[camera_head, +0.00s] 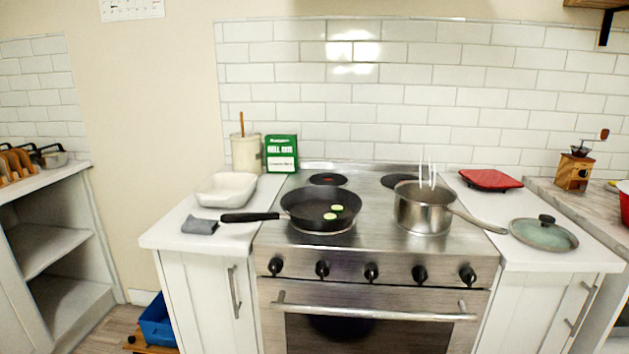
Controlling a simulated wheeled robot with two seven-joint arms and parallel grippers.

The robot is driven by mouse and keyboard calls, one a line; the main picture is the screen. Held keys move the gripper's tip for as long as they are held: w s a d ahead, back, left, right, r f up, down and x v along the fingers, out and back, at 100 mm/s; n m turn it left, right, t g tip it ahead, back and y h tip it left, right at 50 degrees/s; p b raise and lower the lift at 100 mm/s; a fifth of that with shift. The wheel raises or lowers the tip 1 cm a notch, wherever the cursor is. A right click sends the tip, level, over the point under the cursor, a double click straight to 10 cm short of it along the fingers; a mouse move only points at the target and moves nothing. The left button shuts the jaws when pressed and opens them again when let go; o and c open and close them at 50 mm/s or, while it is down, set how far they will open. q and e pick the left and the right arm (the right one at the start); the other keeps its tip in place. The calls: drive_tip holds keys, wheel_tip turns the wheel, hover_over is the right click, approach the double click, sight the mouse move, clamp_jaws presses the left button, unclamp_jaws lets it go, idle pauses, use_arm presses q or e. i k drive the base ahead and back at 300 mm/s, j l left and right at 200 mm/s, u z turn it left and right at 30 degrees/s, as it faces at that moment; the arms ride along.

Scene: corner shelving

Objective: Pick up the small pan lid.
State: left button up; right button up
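A round, greenish pan lid (560,236) with a dark knob lies flat, knob up, on the white counter right of the stove. A steel saucepan (415,213) stands on the stove's right side, its long handle pointing right toward the lid. Thin white uprights stick up from the saucepan; what they belong to I cannot tell. Neither of my grippers shows in the head view.
A black frying pan (302,213) with two pale green slices sits on the left of the stove (372,250). A red square item (485,178) lies behind the lid. A wooden grinder (573,172) stands at the right. The counter around the lid is mostly clear.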

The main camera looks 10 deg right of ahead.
sight(543, 233)
drive_tip(key=z, duration=1.4)
drive_tip(key=k+l, duration=0.05)
drive_tip(key=l, duration=0.05)
